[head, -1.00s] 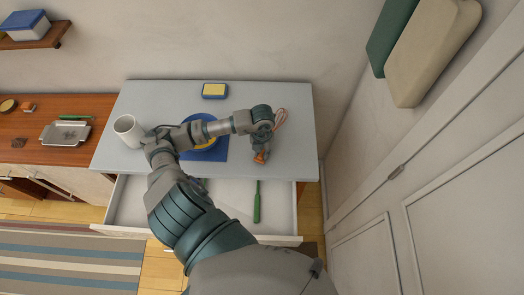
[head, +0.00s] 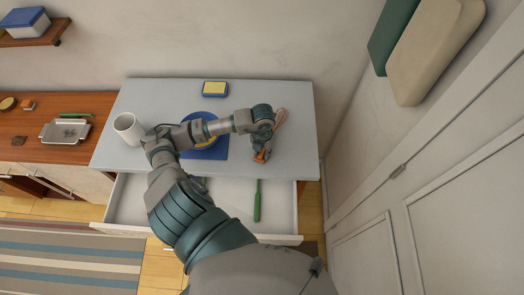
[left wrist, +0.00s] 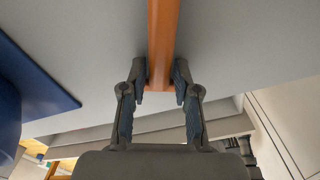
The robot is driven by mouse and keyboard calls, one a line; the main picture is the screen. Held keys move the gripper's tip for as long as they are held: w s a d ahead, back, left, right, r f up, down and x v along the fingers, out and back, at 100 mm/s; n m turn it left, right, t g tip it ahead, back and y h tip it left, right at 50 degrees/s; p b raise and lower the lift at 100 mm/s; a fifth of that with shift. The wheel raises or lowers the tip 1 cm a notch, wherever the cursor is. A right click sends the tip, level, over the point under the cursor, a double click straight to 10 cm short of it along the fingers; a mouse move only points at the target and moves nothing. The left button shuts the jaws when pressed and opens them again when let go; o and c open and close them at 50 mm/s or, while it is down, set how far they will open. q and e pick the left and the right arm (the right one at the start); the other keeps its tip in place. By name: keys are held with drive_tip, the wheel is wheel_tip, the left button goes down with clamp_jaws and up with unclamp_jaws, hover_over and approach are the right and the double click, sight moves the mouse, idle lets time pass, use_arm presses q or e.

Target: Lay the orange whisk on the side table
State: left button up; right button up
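The orange whisk lies at the right of the grey worktop (head: 140,92), its pale looped head (head: 281,117) showing beside my wrist. Its orange handle (left wrist: 163,40) runs down between the fingers in the left wrist view. My left gripper (head: 261,155) is low over the worktop's front right part. My arm hides the middle of the whisk in the head view. A brown wooden table (head: 75,155) stands at the left. My right gripper is not in view.
A white mug (head: 128,128), a blue plate on a blue mat (head: 213,154) and a yellow-blue sponge (head: 215,89) are on the worktop. An open drawer (head: 230,210) below holds a green utensil (head: 257,202). A metal tray (head: 64,131) sits on the wooden table.

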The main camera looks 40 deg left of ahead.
use_arm(q)
drive_tip(key=o, duration=0.6)
drive_tip(key=r, duration=1.2)
drive_tip(key=shift+w+a, duration=0.1)
drive_tip(key=shift+w, duration=0.1)
drive_tip(key=shift+f, duration=0.15)
